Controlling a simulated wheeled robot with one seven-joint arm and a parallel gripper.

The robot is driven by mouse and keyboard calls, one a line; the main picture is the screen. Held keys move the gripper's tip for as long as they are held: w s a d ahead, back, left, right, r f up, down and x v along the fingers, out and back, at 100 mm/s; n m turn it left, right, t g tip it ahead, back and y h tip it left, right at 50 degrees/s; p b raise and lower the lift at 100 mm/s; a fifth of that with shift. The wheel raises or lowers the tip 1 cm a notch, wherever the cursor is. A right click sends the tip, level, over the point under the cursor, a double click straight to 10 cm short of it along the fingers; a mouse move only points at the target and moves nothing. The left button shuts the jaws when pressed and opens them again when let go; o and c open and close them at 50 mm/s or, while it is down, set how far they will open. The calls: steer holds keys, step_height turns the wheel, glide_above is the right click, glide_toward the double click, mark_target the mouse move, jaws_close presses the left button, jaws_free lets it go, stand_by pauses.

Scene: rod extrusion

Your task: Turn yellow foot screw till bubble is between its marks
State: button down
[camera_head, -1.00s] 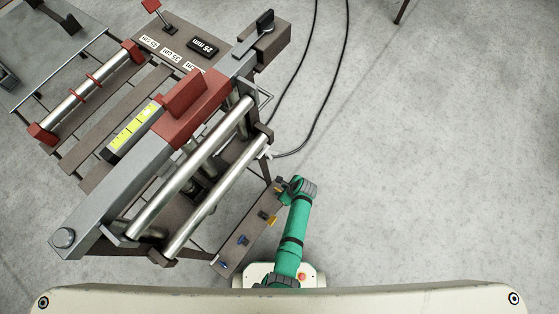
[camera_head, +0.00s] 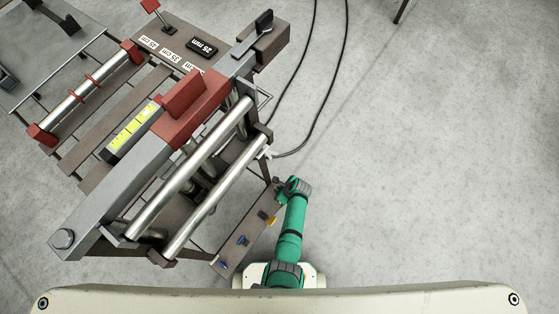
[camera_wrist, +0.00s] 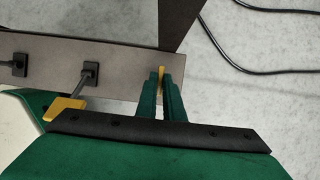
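In the wrist view, my gripper (camera_wrist: 161,82) has its two green fingers close together on either side of a narrow yellow piece (camera_wrist: 161,73), with no clear gap. This piece sits at the right end of a grey-brown strip and looks like the yellow foot screw's handle. A second yellow handle (camera_wrist: 65,108) on a dark stem stands on the strip to the left, clear of the fingers.
The strip (camera_head: 233,249) also carries blue handles (camera_head: 243,240) in the head view. The frame with steel rollers (camera_head: 190,170) stands left of my arm. Black cables (camera_head: 318,110) lie on the floor behind. The floor to the right is clear.

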steer(key=shift+n, duration=0.4)
steer(key=n+g, duration=0.1)
steer(key=n, duration=0.2)
steer(key=shift+w+n+g+y, duration=0.2)
steer(key=shift+n+g+y, duration=0.1)
steer(key=shift+n+g, duration=0.1)
steer(key=n+g, duration=0.1)
steer(key=n, duration=0.3)
steer(key=shift+w+n+g, duration=0.15)
steer(key=shift+n+g, duration=0.15)
steer(key=shift+g, duration=0.1)
steer(key=n, duration=0.2)
steer(key=n+g, duration=0.1)
steer(key=n, duration=0.1)
steer(key=shift+w+a+g, duration=0.1)
steer(key=shift+g, duration=0.2)
steer(key=shift+n+g+h, duration=0.6)
steer(key=shift+n+h, duration=0.1)
steer(key=shift+n, duration=1.3)
steer(key=c, duration=1.9)
jaws_free()
steer(key=shift+o, duration=0.2)
steer(key=shift+w+r, duration=0.1)
